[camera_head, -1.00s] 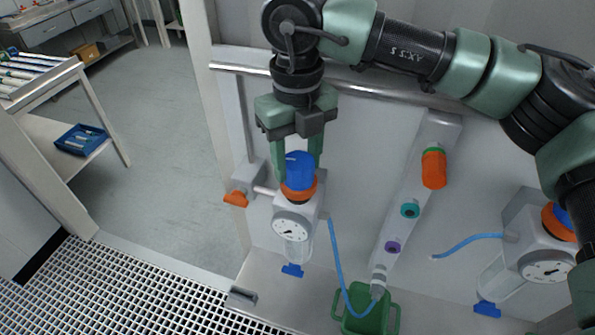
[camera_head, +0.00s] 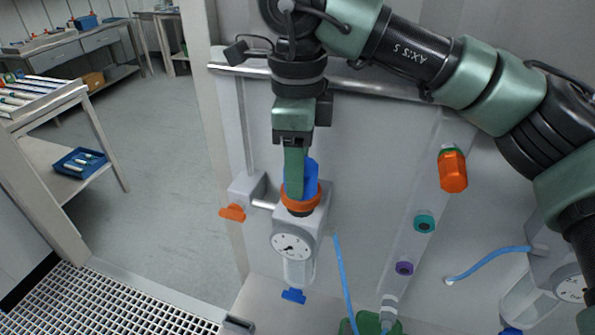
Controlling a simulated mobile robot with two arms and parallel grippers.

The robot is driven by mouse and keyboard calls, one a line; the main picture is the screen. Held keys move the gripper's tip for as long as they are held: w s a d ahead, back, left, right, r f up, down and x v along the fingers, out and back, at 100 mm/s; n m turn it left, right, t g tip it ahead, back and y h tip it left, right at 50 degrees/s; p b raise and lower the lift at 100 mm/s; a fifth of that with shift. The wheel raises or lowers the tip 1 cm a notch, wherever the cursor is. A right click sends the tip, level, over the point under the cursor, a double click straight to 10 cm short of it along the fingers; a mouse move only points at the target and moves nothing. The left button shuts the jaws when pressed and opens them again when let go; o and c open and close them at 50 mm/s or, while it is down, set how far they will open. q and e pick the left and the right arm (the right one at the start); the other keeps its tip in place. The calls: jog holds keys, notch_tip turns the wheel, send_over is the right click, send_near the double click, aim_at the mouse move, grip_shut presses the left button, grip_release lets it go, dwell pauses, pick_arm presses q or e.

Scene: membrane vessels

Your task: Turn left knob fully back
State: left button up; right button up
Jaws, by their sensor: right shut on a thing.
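The left knob (camera_head: 311,178) is blue and sits on top of the left vessel unit, above an orange ring (camera_head: 301,199). Below the ring are a grey body with a white round gauge (camera_head: 291,247) and a clear bowl (camera_head: 299,272). My right gripper (camera_head: 297,183) points down from above and is shut on the knob. Its near green finger covers the knob's left part, and its other finger is hidden behind. My left gripper is not in view.
An orange valve handle (camera_head: 232,212) sticks out left of the unit. A horizontal rail (camera_head: 235,70) runs behind my wrist. A blue hose (camera_head: 343,285) hangs to the right. A second vessel unit (camera_head: 553,262) stands at the right edge.

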jog(key=n, duration=0.4)
jog(key=shift+s+r+n+b, duration=0.1)
jog(key=shift+n+b, duration=0.2)
dwell(0.4)
jog(key=o, duration=1.4)
jog(key=shift+r, duration=0.35)
notch_tip(320, 180, up, 7)
jog(key=shift+r+b, duration=0.1)
jog(key=shift+b, duration=0.3)
jog(key=shift+d, duration=0.1)
